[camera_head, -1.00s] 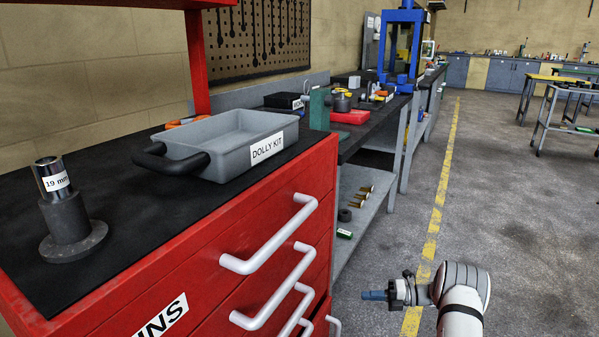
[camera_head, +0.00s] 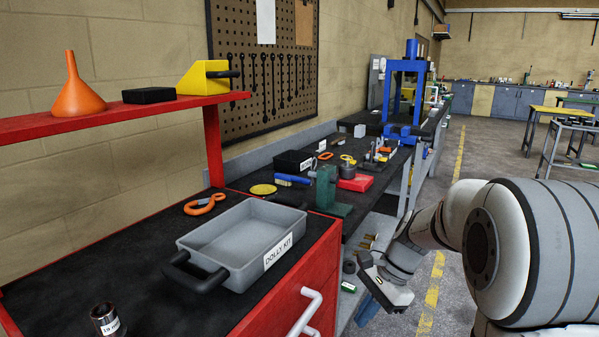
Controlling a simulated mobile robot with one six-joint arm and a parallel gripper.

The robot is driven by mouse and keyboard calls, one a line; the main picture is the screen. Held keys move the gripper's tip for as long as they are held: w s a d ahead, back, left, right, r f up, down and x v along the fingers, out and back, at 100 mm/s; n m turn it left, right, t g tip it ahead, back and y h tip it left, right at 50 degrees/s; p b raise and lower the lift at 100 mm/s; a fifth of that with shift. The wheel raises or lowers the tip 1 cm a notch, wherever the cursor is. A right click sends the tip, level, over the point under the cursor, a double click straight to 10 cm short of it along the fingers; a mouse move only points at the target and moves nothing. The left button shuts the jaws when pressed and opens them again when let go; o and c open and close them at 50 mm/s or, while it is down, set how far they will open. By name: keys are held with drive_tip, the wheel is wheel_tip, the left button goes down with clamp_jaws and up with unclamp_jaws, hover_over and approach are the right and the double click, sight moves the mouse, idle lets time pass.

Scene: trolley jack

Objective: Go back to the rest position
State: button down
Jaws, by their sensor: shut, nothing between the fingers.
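My gripper (camera_head: 366,310) hangs at the lower middle of the head view, just right of the red tool cabinet (camera_head: 262,318) and beside the lower shelf of the bench. Its blue fingertips point down and are together, with nothing between them. My arm reaches in from the right edge. No rest position is marked in view.
A grey tray labelled DOLLY KIT (camera_head: 240,240) sits on the cabinet top, with a 19 mm socket (camera_head: 105,318) at front left. An orange funnel (camera_head: 74,90) stands on the red shelf. A blue press (camera_head: 405,90) stands farther back. The floor aisle at right is open.

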drive_tip(key=s+d+r+n+t+h+p, duration=0.1)
drive_tip(key=s+r+n+t+h+p, duration=0.2)
drive_tip(key=s+r+n+p, duration=0.6)
drive_tip(key=shift+s+d+r+n+t+h+p, duration=0.3)
drive_tip(key=shift+s+r+n+h, duration=0.7)
drive_tip(key=shift+s+r+n, duration=2)
drive_tip(key=shift+s+f+m, duration=0.55)
drive_tip(key=shift+s+m, duration=0.2)
drive_tip(key=shift+m, duration=0.25)
